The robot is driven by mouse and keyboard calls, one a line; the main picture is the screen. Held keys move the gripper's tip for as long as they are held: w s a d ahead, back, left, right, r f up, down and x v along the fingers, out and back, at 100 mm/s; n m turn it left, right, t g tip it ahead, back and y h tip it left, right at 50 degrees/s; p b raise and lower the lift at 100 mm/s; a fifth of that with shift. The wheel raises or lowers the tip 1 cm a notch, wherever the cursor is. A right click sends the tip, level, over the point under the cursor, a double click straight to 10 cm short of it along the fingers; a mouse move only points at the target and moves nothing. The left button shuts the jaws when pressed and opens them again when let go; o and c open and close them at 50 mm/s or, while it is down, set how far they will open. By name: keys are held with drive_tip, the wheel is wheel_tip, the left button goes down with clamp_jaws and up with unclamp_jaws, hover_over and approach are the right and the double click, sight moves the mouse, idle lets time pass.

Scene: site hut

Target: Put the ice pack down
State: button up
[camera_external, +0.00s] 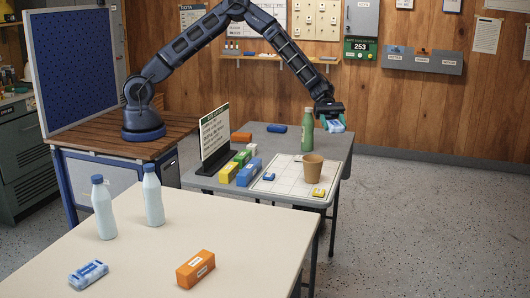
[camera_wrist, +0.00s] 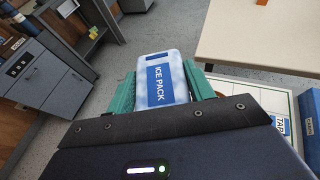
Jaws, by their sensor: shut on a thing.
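My gripper (camera_external: 331,119) is shut on a light blue and white ice pack (camera_external: 337,127) and holds it in the air by the right back part of the grey table (camera_external: 333,150). In the wrist view the ice pack (camera_wrist: 166,88) sits between the teal fingers of my gripper (camera_wrist: 162,92), its blue "ICE PACK" label facing the camera. The floor shows behind it. A similar blue and white pack (camera_external: 88,274) lies on the cream table (camera_external: 180,235) in front.
A green bottle (camera_external: 307,132) stands just left of my gripper. A brown cup (camera_external: 313,168) stands on the gridded mat (camera_external: 285,182). Several boxes and a sign stand (camera_external: 214,140) are at the table's left. Two white bottles (camera_external: 103,210) and an orange box (camera_external: 195,269) stand on the cream table.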

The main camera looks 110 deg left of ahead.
drive_tip(key=s+a+n+t+y, duration=0.1)
drive_tip(key=s+a+n+t, duration=0.1)
drive_tip(key=a, duration=1.7)
drive_tip(key=n+t+y, duration=0.2)
hover_over(326, 144)
drive_tip(key=f, duration=2)
drive_tip(key=shift+a, duration=0.35)
drive_tip(key=o, duration=1)
drive_tip(key=shift+f, duration=0.1)
